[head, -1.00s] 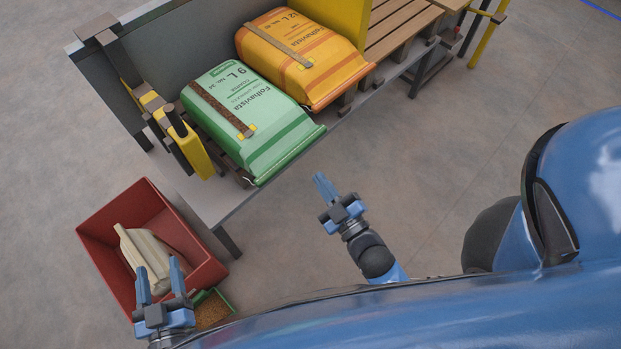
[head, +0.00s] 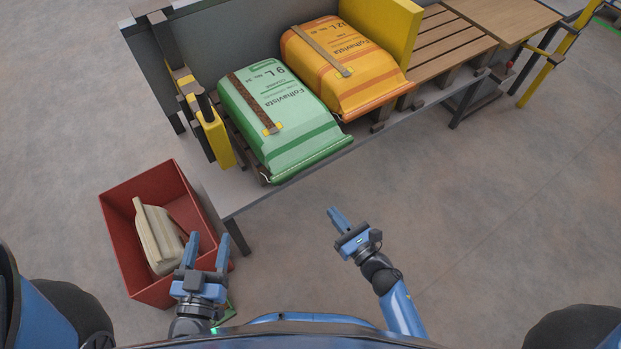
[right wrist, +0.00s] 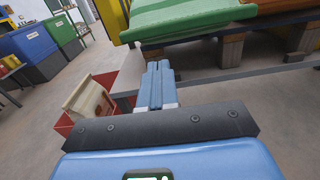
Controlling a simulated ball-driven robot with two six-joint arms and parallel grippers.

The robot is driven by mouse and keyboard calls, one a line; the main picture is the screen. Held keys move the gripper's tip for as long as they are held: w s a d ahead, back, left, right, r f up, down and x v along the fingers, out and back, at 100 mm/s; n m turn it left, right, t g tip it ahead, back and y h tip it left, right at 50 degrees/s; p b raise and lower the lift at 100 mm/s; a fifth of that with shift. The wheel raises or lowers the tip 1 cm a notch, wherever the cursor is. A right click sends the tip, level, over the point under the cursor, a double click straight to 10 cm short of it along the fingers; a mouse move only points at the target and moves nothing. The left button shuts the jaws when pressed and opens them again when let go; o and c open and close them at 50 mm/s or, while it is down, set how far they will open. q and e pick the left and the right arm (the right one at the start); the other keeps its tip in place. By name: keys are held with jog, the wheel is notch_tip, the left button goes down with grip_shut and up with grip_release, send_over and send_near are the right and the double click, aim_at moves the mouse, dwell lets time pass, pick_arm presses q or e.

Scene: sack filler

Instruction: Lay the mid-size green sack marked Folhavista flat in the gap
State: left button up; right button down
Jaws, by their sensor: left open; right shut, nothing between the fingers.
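The green Folhavista sack (head: 285,120), marked 9 L with a brown strap, lies flat on the slatted bench at its left end, beside the yellow end stop. It also shows in the right wrist view (right wrist: 190,15). An orange Folhavista sack (head: 345,65), marked 12 L, lies right of it. My left gripper (head: 205,252) is open and empty, by the red bin's right edge in the head view. My right gripper (head: 338,215) is shut and empty, in front of the bench and apart from the green sack. Its closed fingers show in the right wrist view (right wrist: 157,85).
A red bin (head: 120,235) with a pale sack (head: 158,238) in it stands on the floor at left. A yellow stop (head: 212,135) is left of the green sack, and a yellow block (head: 390,25) right of the orange one. Bare slats (head: 440,45) lie beyond. The floor at right is clear.

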send_near(287, 155)
jog(key=w+f, duration=0.2)
jog(key=f, duration=0.1)
jog(key=shift+w+a, duration=0.1)
dwell(0.4)
jog(key=shift+f, duration=0.1)
jog(key=b+x, duration=0.6)
jog(key=x, duration=0.4)
jog(key=shift+f, duration=0.1)
jog(key=shift+w+a, duration=0.1)
jog(key=shift+w, duration=0.05)
